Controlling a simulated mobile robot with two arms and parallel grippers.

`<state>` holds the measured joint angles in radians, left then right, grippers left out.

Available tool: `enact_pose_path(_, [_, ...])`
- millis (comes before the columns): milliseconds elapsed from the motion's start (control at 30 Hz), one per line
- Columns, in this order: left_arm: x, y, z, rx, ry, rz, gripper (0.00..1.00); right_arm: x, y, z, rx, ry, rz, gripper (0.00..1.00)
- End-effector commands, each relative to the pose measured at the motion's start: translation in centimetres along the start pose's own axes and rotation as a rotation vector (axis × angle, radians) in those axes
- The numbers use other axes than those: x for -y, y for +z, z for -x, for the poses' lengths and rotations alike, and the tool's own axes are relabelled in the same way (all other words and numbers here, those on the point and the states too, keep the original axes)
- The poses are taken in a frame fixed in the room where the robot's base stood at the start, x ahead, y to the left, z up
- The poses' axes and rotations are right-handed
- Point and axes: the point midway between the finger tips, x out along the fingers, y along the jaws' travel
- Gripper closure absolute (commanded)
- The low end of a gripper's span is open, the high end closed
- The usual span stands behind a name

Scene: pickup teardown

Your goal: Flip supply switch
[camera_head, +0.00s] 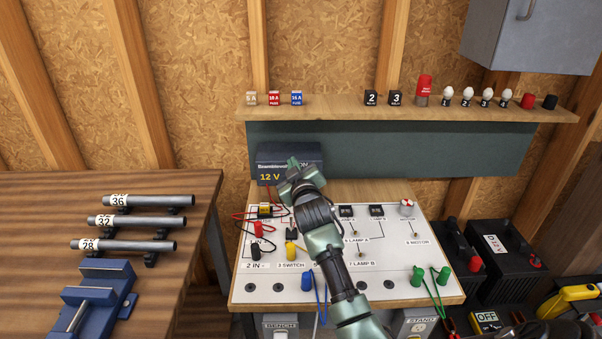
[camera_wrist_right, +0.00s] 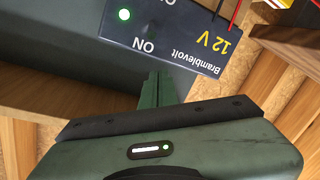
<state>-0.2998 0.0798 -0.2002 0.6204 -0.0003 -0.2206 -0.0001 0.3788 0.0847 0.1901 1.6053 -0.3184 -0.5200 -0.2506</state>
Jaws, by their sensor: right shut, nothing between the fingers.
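The supply is a dark blue box marked Bramblevolt 12 V (camera_head: 275,165), standing at the back of the white panel board. I cannot make out the switch lever clearly. My right gripper (camera_head: 293,163) is at the box's front and top, covering part of its face. Its green fingers (camera_wrist_right: 155,90) are shut and empty, close to the box edge near ON; contact cannot be told. My left gripper is out of view.
The white panel (camera_head: 400,288) carries plugs, wires and lamp sockets under my right arm. A shelf (camera_head: 330,108) with fuses, relays and bulbs runs above the supply. A workbench (camera_head: 170,290) with tubes and a blue vise stands left. Black batteries (camera_head: 505,260) stand right.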

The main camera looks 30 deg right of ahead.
Motion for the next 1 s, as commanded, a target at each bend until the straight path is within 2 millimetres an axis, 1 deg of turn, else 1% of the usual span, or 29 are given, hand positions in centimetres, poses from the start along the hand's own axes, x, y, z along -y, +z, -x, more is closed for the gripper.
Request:
enact_pose_path(33, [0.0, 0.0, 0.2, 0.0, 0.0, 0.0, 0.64, -0.1, -0.1, -1.1, 0.002, 0.0, 0.0, 1.0])
enact_pose_path(67, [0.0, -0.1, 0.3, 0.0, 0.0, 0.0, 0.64, -0.1, -0.2, -1.6, 0.001, 0.0, 0.0, 1.0])
enact_pose_path(100, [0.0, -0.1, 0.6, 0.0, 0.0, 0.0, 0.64, 0.0, 0.8, -1.2, 0.006, -0.002, 0.002, 1.0])
enact_pose_path(200, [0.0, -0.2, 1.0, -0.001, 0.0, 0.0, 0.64, -0.1, 2.3, -0.5, 0.005, -0.001, 0.002, 1.0])
enact_pose_path(367, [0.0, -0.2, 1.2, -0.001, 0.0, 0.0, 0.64, 0.0, 3.5, -0.1, 0.001, -0.001, 0.002, 1.0])
enact_pose_path(500, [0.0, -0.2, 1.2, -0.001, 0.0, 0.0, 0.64, 0.0, 3.8, 0.0, 0.0, 0.0, 0.001, 1.0])
enact_pose_path(1000, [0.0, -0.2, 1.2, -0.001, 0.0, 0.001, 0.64, 0.1, 4.0, 0.1, 0.001, -0.001, 0.001, 1.0])
